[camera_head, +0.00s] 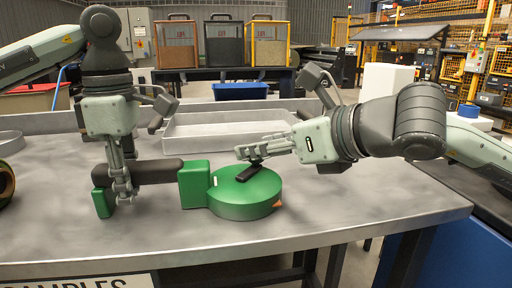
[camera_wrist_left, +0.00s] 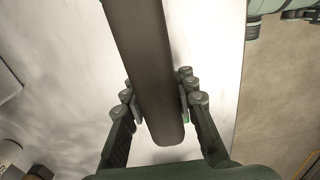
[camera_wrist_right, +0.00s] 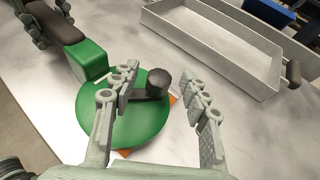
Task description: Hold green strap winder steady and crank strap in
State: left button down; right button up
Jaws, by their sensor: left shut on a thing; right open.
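The green strap winder (camera_head: 246,197) lies on the grey table, with a round green drum, a green block and a dark handle (camera_head: 155,172) running left. My left gripper (camera_head: 122,188) is shut on this handle; the handle also shows between its fingers in the left wrist view (camera_wrist_left: 145,70). A black crank arm (camera_head: 248,173) lies on top of the drum. Small orange bits (camera_wrist_right: 173,98) show at the drum's edge.
A shallow grey metal tray (camera_head: 215,133) lies behind the winder. A dark roll (camera_head: 5,185) is at the table's left edge. The table (camera_head: 350,215) is bare to the right of the winder. Cases (camera_head: 223,45) and a blue bin (camera_head: 240,91) stand further back.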

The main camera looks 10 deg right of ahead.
pick_arm(q)
jog(key=shift+f, duration=0.1)
pick_arm(e)
jog(key=v, duration=0.5)
jog(key=shift+s+d, duration=0.15)
jog(key=shift+s, duration=0.1)
jog(key=shift+r, duration=0.1)
